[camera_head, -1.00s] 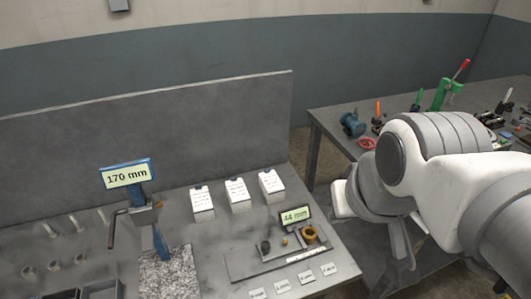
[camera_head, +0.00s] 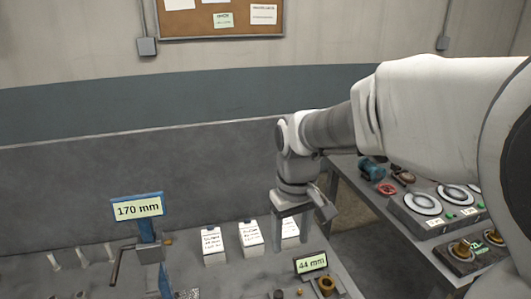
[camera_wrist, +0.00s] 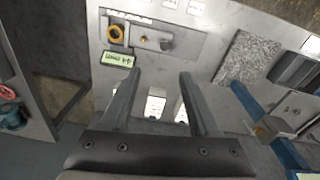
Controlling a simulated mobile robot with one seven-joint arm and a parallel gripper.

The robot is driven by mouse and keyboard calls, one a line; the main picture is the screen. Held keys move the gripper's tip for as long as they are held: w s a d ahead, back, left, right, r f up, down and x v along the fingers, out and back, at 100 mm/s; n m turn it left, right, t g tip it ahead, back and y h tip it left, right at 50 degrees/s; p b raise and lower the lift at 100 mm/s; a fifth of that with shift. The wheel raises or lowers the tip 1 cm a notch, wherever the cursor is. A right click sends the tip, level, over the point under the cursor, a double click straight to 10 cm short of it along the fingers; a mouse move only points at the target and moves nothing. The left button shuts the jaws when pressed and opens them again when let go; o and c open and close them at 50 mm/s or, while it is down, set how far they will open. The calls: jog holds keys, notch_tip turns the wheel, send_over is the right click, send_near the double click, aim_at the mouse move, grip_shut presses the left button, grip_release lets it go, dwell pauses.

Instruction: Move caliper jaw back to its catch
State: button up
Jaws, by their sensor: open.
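My gripper (camera_head: 292,240) is open and empty above the back of the bench, in front of the white cards. Its two fingers also show in the wrist view (camera_wrist: 160,74), pointing toward the bench. A blue upright gauge (camera_head: 147,232) with a "170 mm" display (camera_head: 138,209) and a grey sliding block with a handle (camera_head: 148,252) stands left of my gripper.
White cards (camera_head: 213,245) stand along the bench back, close to my gripper. A granite slab (camera_wrist: 246,58) lies by the blue gauge. Grey tubes and trays are at the bench's left. A second bench (camera_head: 379,209) with dials stands right, across a gap.

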aim_at(278, 293)
jog(key=shift+n+g, duration=0.3)
jog(key=shift+g, duration=0.1)
jog(key=f+b, duration=0.1)
jog(key=f, duration=0.5)
jog(key=w+a+f+b, duration=0.1)
jog(key=f, duration=0.6)
jog(key=f+b, duration=0.1)
jog(key=f, duration=0.6)
jog(key=shift+w+a+f+b, duration=0.15)
jog(key=shift+w+a+b, duration=0.15)
jog(key=shift+w+a, duration=0.1)
jog(key=shift+c, duration=0.2)
grip_shut()
jog(key=shift+a, duration=0.1)
